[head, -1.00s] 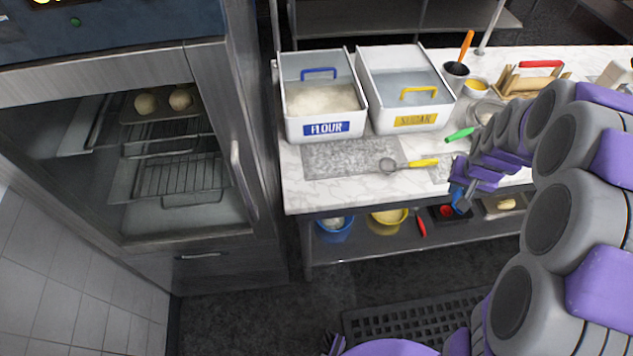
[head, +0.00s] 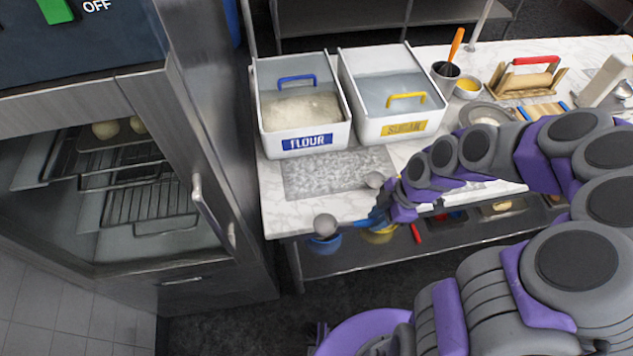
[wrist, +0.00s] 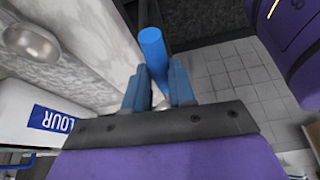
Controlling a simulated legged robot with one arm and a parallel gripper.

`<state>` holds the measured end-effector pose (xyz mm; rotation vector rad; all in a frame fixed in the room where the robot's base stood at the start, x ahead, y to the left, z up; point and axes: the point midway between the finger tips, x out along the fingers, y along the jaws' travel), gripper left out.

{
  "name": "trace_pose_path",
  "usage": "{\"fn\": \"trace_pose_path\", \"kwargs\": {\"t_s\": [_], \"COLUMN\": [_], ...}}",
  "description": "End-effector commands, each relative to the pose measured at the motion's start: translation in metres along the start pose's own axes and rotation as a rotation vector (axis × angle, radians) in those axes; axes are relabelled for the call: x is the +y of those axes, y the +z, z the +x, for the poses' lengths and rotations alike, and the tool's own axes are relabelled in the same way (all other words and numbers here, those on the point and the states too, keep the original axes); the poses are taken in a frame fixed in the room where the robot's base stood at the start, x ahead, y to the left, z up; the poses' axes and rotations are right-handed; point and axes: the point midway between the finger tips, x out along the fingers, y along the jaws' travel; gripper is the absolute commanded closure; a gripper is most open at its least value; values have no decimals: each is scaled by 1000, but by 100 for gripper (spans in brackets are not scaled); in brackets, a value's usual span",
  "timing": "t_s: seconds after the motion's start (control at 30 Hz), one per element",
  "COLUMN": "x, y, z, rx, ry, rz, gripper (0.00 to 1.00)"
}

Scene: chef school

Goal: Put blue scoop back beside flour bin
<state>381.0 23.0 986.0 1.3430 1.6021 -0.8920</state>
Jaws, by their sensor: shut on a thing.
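My gripper (head: 376,216) is shut on the blue scoop. In the wrist view the blue handle (wrist: 152,46) stands between my blue fingers (wrist: 158,85); the scoop's bowl is not clear there. The white flour bin (head: 291,142) with a blue label stands at the back left of the counter. A grey speckled mat (head: 325,174) lies in front of it. Whether the scoop touches the counter, I cannot tell.
The sugar bin (head: 394,127) stands right of the flour bin. Another scoop's bowl (head: 375,180) lies at the mat's right, its handle hidden by my arm. An oven (head: 180,120) stands left of the counter. The marble strip (head: 283,215) at the front left is clear.

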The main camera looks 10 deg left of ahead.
Motion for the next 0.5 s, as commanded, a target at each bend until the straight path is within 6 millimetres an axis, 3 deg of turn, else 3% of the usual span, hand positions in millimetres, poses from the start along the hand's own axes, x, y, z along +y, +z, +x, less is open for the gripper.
{"fn": "trace_pose_path", "kwargs": {"t_s": [0.17,0.5], "x": [0,45], "y": [-10,-34], "z": [7,23], "rx": [6,7], "ry": [-40,-44], "rz": [-99,-105], "gripper": [100,100]}}
